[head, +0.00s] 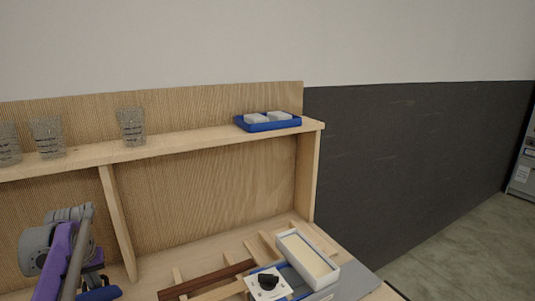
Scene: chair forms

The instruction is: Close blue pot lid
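No pot lid can be made out for certain in the head view. A small dark blue rounded thing (99,294) shows at the bottom left edge, partly cut off; I cannot tell whether it is the blue pot's lid. My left arm, purple and grey, stands at the bottom left right beside it. Its fingers cannot be made out, so I cannot tell whether that gripper is open or shut. My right gripper is not in view.
A wooden shelf (200,138) holds several clear patterned glasses (132,127) and a blue tray (268,122) with two pale blocks. Below are a cream-filled white box (307,258), a white square piece with a black knob (267,282), and wooden strips (207,280).

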